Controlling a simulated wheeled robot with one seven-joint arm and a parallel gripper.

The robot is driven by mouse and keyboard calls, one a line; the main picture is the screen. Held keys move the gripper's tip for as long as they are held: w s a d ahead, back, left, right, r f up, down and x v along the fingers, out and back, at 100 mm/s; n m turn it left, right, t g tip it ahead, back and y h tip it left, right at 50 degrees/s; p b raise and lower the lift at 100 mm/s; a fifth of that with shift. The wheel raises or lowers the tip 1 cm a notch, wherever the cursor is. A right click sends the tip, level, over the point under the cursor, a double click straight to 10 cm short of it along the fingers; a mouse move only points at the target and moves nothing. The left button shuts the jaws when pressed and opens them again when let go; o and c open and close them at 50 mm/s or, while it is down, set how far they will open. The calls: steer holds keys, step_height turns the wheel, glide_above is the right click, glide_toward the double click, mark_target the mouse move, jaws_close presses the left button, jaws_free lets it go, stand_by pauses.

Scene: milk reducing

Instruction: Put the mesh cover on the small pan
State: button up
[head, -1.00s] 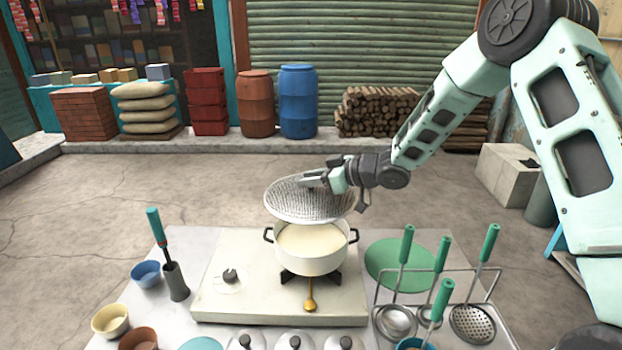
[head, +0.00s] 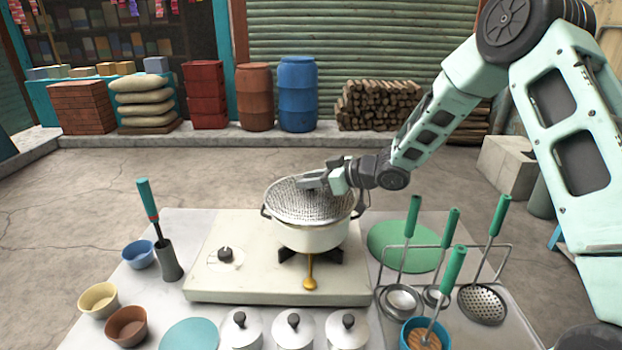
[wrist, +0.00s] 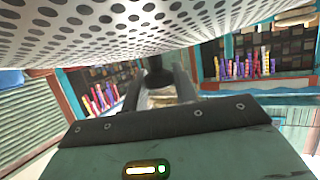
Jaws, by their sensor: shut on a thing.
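The small pan (head: 312,238) is a white pot with dark handles on the burner of the cream stove. The round perforated mesh cover (head: 300,204) lies over the pan's mouth, tilted slightly, and hides the milk. I cannot tell whether its whole edge touches the rim. My gripper (head: 312,180) is above the cover, shut on its knob, coming from the right. In the wrist view the mesh cover (wrist: 150,25) fills the top, and my gripper (wrist: 160,85) holds the dark knob between its fingers.
The stove (head: 225,280) has a knob on its left. Ladles and a skimmer (head: 482,304) hang on a wire rack at right, beside a green round mat (head: 385,250). Bowls (head: 98,301) stand at left, and lidded pots (head: 294,328) line the front.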

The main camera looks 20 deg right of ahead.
mark_target(338, 199)
steer(key=shift+f+b, duration=0.3)
steer(key=shift+f, duration=0.35)
steer(key=shift+f+b, duration=0.35)
steer(key=shift+f, duration=0.25)
steer(key=o, duration=1.1)
steer(key=shift+o, duration=0.2)
steer(key=shift+d, duration=0.1)
steer(key=b+v, duration=0.1)
steer(key=v, duration=0.6)
steer(key=shift+s+r, duration=0.1)
steer(key=shift+s, duration=0.05)
steer(key=shift+d+r, duration=0.1)
steer(key=shift+d, duration=0.05)
